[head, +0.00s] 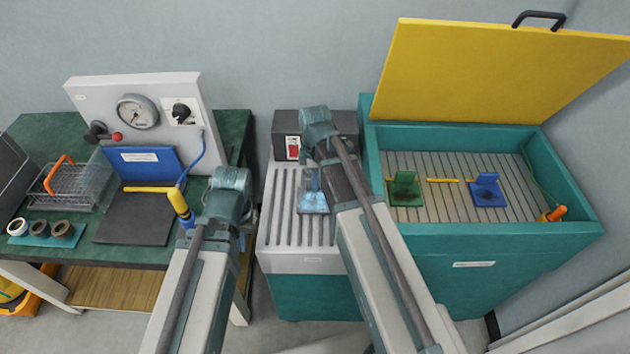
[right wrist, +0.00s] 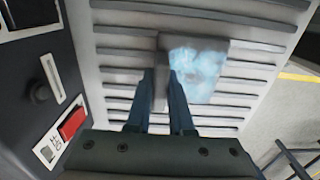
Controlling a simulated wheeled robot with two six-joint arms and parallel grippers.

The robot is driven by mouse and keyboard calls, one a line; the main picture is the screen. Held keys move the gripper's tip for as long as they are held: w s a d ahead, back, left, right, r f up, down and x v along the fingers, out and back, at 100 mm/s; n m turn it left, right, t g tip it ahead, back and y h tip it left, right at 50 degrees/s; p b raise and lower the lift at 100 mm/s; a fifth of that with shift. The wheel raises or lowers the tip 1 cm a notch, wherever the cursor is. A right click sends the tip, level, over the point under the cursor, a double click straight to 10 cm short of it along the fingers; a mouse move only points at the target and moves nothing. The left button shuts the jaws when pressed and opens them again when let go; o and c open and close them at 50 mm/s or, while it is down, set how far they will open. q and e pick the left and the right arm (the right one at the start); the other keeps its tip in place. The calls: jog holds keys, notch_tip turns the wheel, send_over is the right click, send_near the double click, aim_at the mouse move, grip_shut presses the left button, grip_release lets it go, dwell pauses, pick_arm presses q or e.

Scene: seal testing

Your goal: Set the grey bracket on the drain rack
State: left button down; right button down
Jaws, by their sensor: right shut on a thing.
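The grey bracket (head: 313,201), with a pale blue-white patch on its plate, is over the slatted top of the drain rack (head: 282,205) and looks to lie on it. In the right wrist view the bracket (right wrist: 205,68) lies flat against the slats of the rack (right wrist: 115,62). My right gripper (right wrist: 163,80) is shut on the bracket's upright flange. The right arm partly hides the bracket's right side in the head view.
An open teal tank (head: 480,250) with a raised yellow lid (head: 490,70) stands right; a green bracket (head: 404,190) and a blue bracket (head: 488,190) sit inside. A dark box (head: 283,125) stands behind the rack. A gauge panel (head: 150,85) and wire basket (head: 75,185) are on the left bench.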

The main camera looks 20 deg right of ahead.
jog(key=c, duration=0.7)
grip_release()
notch_tip(320, 180, up, 6)
jog(key=p, duration=0.6)
jog(key=shift+r, duration=0.1)
